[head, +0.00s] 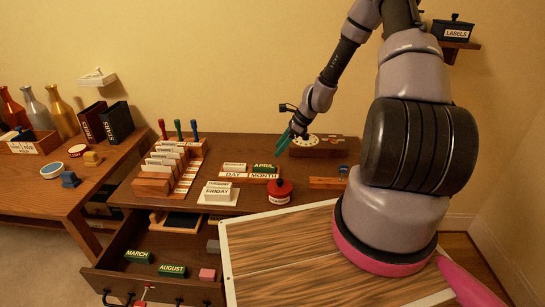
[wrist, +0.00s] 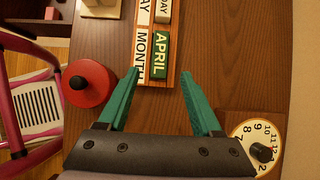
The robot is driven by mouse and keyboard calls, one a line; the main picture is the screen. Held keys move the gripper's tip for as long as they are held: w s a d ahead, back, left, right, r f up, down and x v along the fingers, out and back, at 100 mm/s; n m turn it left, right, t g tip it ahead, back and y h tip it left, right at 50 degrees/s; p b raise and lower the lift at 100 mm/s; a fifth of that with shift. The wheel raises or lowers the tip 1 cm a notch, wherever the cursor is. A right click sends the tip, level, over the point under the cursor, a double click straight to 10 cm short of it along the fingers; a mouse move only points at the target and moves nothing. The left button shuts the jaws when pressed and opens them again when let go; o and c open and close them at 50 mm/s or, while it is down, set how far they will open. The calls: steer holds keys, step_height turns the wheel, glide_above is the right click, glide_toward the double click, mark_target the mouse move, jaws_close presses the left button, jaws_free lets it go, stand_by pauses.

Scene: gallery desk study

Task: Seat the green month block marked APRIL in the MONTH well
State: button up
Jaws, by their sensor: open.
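The green APRIL block (wrist: 160,55) is at the MONTH end of the holder, beside the MONTH label (wrist: 141,48); in the head view it is the green block (head: 264,168) above that label. I cannot tell whether it sits fully down in the well. A white block (wrist: 163,10) is beside it at the DAY end. My gripper (wrist: 158,75) is open and empty, its teal fingers apart on either side of the block's near end, not touching it. In the head view my gripper (head: 285,141) is behind the holder, near the dial.
A red round pot (head: 280,191) with a black knob stands just in front of the holder. A white dial (wrist: 258,147) is near the right finger. The open drawer (head: 150,258) holds MARCH and AUGUST blocks.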

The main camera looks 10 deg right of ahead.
steer(key=s+r+n+t+h, duration=0.1)
steer(key=s+r+n, duration=0.2)
steer(key=r, duration=0.7)
steer(key=s+r+n+h, duration=0.1)
steer(key=s+r+n, duration=0.25)
steer(key=r, duration=0.65)
steer(key=s+r+n+t+h, duration=0.15)
steer(key=r+n, duration=0.25)
steer(key=r, duration=0.7)
steer(key=s+r+n+t, duration=0.1)
steer(key=s+r+n, duration=0.2)
steer(key=s+r, duration=0.4)
steer(key=s+r+n+t, duration=0.1)
steer(key=s+r+n, duration=0.3)
steer(key=s, duration=0.9)
step_height(320, 180, up, 3)
steer(key=shift+f+t+h, duration=0.15)
steer(key=shift+t+h, duration=0.2)
steer(key=shift+s, duration=0.1)
